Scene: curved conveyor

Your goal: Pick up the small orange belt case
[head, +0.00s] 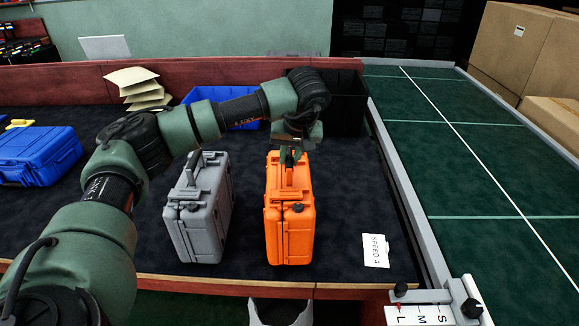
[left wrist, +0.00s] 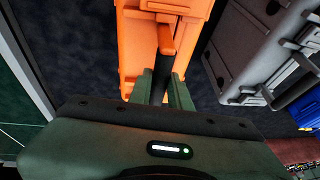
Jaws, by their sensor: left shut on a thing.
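The orange case (head: 290,222) stands upright on the dark table surface, its handle on top. In the left wrist view the orange case (left wrist: 133,50) is right in front of the fingers, with its handle between them. My left gripper (head: 290,158) comes down from above and is shut on the orange case's handle. The fingers also show in the left wrist view (left wrist: 160,88). Whether the case's base touches the table is hard to tell; it looks at table level. My right gripper is not in view.
A grey case (head: 200,215) stands just left of the orange one. A blue case (head: 38,155) lies at far left. Blue (head: 205,95) and black (head: 345,105) bins stand behind.

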